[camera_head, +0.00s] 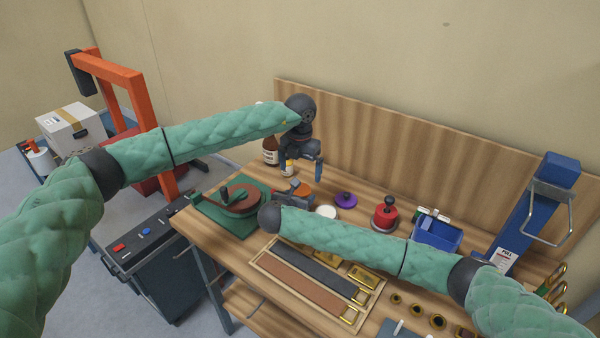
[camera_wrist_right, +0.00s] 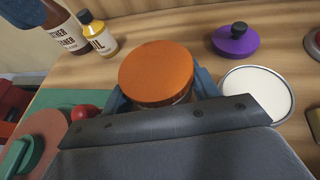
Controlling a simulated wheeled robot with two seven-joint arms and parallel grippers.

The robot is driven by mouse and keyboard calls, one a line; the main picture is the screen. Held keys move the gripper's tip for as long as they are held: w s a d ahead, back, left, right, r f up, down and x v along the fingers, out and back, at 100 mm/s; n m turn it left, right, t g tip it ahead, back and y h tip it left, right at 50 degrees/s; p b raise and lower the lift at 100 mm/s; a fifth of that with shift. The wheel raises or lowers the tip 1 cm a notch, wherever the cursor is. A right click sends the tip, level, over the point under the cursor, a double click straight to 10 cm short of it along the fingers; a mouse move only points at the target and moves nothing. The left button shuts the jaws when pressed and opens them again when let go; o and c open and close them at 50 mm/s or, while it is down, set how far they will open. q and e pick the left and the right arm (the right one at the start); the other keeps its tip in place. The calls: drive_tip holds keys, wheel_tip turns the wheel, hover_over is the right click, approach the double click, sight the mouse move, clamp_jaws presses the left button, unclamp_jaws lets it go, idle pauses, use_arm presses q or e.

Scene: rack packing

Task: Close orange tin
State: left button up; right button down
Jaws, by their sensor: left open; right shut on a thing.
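The orange tin (camera_wrist_right: 157,70) shows from above in the right wrist view as a flat orange disc with a narrow darker side below it. It also shows as a small orange patch (camera_head: 303,187) in the head view, partly covered by my right arm. My right gripper (camera_wrist_right: 160,88) is shut on it, with a blue finger on each side. I cannot tell whether the lid is fully seated, as the lower part is hidden. My left gripper (camera_head: 302,168) is open and empty, pointing down above the back of the bench, higher than the tin.
Beside the orange tin are a round white-topped container (camera_wrist_right: 257,90) and a purple knobbed lid (camera_wrist_right: 236,40). Brown (camera_head: 270,150) and yellow (camera_wrist_right: 97,34) bottles stand behind. A green mat (camera_head: 212,220) lies left, a wooden tray (camera_head: 262,262) in front, a blue bin (camera_head: 437,235) right.

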use_arm(q)
wheel_tip(320, 180, up, 10)
idle(0.4)
use_arm(e)
drive_tip(key=shift+c, duration=1.5)
unclamp_jaws()
drive_tip(key=b+v, duration=0.3)
drive_tip(key=v, duration=0.4)
use_arm(q)
wheel_tip(320, 180, down, 3)
drive_tip(key=shift+r, duration=0.1)
use_arm(e)
drive_tip(key=shift+s+a+r, duration=0.1)
drive_tip(key=shift+s+r, duration=0.05)
drive_tip(key=shift+s, duration=0.15)
